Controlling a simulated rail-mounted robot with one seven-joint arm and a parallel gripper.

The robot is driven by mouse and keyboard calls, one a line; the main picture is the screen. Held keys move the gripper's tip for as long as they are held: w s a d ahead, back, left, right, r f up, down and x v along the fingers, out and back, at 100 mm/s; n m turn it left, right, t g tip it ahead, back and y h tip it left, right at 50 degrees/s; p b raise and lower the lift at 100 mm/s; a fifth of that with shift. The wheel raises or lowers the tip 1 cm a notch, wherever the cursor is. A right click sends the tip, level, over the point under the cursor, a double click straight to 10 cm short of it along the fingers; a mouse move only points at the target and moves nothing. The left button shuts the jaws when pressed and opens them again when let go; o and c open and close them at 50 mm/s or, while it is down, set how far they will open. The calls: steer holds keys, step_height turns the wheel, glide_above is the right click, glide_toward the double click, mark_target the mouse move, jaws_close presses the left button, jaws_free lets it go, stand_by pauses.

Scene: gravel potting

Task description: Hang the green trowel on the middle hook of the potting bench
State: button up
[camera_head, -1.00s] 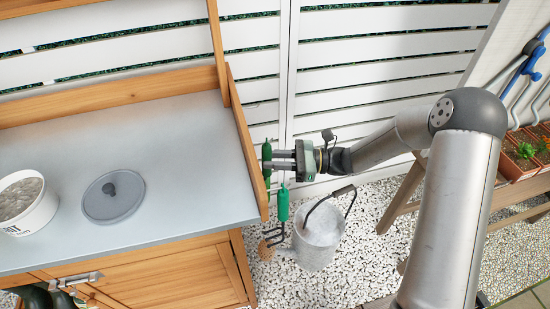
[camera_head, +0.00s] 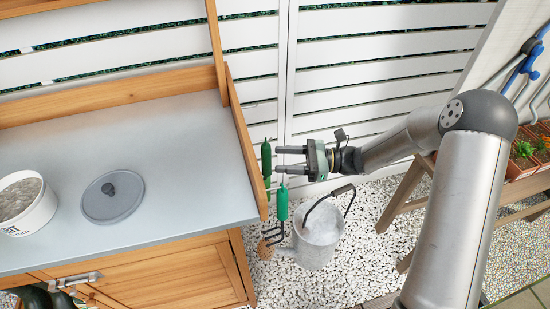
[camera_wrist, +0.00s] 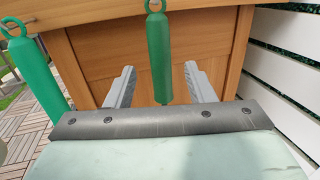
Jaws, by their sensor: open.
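The green trowel's dark green handle (camera_head: 266,158) hangs at the outer right side of the potting bench (camera_head: 247,140). In the wrist view its handle (camera_wrist: 158,50) hangs upright, its top ring at a hook on the wooden panel. Its lower end is hidden behind my gripper's body. My gripper (camera_head: 279,160) is open, to the right of the handle and apart from it in the head view. In the wrist view the handle shows between the two grey fingers.
A brighter green-handled cultivator (camera_head: 282,205) hangs beside it, nearer the bench front. A metal watering can (camera_head: 319,240) stands on the pebbles below. A white pot of gravel (camera_head: 30,218) and a grey lid (camera_head: 113,200) are on the bench top. A white slatted fence (camera_head: 380,60) stands behind.

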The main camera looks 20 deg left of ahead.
steer(key=r+v, duration=0.1)
steer(key=v, duration=1.3)
steer(key=s+d+r+n+h+p, duration=0.1)
steer(key=s+r+n+h+p, duration=0.45)
steer(key=s+r+h, duration=0.4)
steer(key=s+d+r+n+t+h+p, duration=0.5)
steer(key=s+d+r+n+h, duration=0.3)
steer(key=s+d, duration=0.3)
steer(key=s+n+p, duration=0.1)
steer(key=s, duration=0.3)
steer(key=shift+d+r+n+t+p, duration=0.2)
steer(key=shift+d+n+t+p, duration=0.15)
steer(key=shift+d+t+p, duration=0.05)
